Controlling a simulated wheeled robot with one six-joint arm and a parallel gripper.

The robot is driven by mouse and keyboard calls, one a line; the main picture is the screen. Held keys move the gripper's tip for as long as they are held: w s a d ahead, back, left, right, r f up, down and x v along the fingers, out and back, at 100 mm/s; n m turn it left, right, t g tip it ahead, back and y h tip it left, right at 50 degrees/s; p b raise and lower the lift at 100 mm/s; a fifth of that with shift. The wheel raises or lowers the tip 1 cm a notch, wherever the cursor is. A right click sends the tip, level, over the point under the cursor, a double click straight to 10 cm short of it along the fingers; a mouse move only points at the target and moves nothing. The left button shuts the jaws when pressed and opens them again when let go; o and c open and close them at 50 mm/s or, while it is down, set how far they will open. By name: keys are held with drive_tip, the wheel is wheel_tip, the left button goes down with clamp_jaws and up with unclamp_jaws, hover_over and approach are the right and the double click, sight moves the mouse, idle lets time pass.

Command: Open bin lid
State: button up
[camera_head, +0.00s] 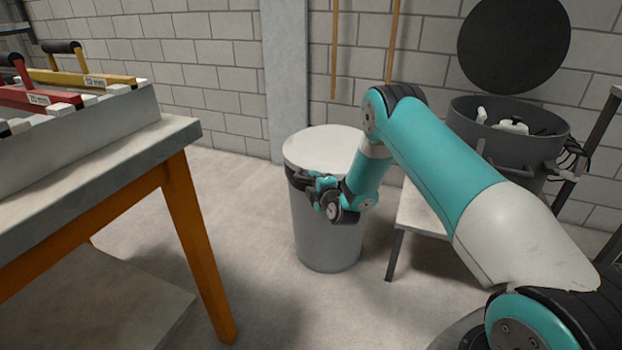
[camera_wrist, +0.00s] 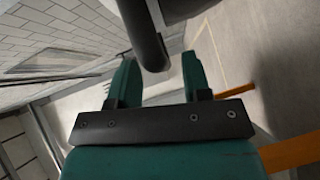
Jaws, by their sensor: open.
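The grey bin (camera_head: 325,235) stands on the floor in the middle of the head view. Its pale round lid (camera_head: 322,145) is down on top. A dark handle or rim piece (camera_head: 295,178) shows at the left front just under the lid. My gripper (camera_head: 314,181) is at this front edge, partly hidden by its own wrist. In the wrist view its two teal fingers (camera_wrist: 160,70) are apart, and a dark rounded bar (camera_wrist: 146,38), apparently the handle, reaches between the fingertips. I cannot tell whether they touch it.
A workbench (camera_head: 130,140) with orange legs stands at the left, carrying red- and yellow-handled items. A low bench (camera_head: 420,220) and a grey round tub (camera_head: 510,145) with a raised dark lid (camera_head: 514,45) are at the right. A block wall is behind. Floor left of the bin is clear.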

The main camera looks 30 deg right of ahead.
sight(312, 164)
drive_tip(key=shift+w+f, duration=0.2)
drive_tip(key=shift+w, duration=0.9)
clamp_jaws()
drive_tip(key=r+p, duration=0.1)
drive_tip(key=r, duration=0.3)
drive_tip(key=r+p, duration=0.1)
drive_tip(key=shift+w+d+r+p, duration=0.25)
drive_tip(key=shift+d+r+p, duration=0.05)
drive_tip(key=shift+r, duration=0.1)
drive_tip(key=shift+f, duration=0.1)
